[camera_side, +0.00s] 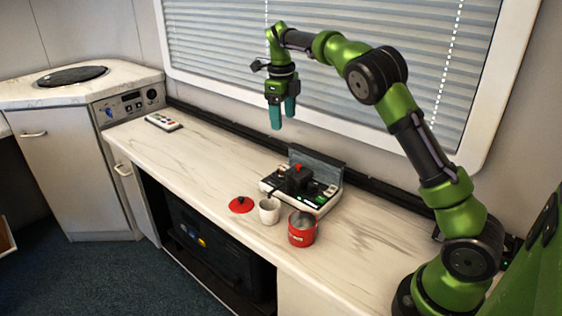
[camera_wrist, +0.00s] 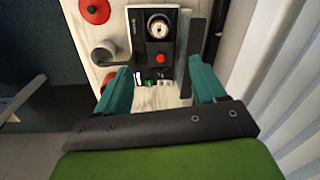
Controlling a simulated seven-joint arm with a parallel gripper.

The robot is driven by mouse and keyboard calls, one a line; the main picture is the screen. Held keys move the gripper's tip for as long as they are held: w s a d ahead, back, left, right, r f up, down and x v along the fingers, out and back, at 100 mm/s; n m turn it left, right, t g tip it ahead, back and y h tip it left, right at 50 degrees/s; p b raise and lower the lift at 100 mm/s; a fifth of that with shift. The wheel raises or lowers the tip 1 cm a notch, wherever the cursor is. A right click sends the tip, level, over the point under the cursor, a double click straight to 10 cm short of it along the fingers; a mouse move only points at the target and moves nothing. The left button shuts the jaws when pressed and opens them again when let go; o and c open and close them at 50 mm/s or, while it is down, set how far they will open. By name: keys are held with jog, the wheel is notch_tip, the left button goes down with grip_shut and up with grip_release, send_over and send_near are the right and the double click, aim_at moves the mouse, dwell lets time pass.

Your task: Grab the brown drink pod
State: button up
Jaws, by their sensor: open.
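My gripper (camera_side: 283,120) hangs above the counter in the side view, fingers pointing down, open and empty. In the wrist view its two teal fingers (camera_wrist: 158,78) stand apart on either side of the black and white machine (camera_wrist: 136,18), well above it. The machine also shows on the counter in the side view (camera_side: 308,204), with a red knob on top. Small white and green pieces (camera_wrist: 153,83) lie at its near end in the wrist view. I cannot make out a brown drink pod for certain in either view.
A red lid (camera_side: 241,204), a white cup (camera_side: 268,212) and an open red canister (camera_side: 302,232) stand along the counter's front edge. A remote-like panel (camera_side: 163,122) lies at the far left. The window blinds (camera_side: 380,50) are close behind my gripper. The counter's left middle is clear.

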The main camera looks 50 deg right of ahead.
jog(key=m, duration=0.2)
send_over(284, 167)
jog(key=s+a, duration=0.1)
notch_tip(284, 167, down, 11)
jog(key=shift+a, duration=0.15)
jog(key=shift+w+d+f, duration=0.15)
jog(key=shift+d+f, duration=0.05)
jog(key=shift+f, duration=0.7)
jog(key=shift+w+d+f, duration=0.15)
jog(key=shift+w+f, duration=0.05)
jog(key=shift+f, duration=0.75)
jog(key=shift+w+d+f, duration=0.15)
jog(key=shift+d+f, duration=0.05)
jog(key=shift+f, duration=0.7)
jog(key=c, duration=1.2)
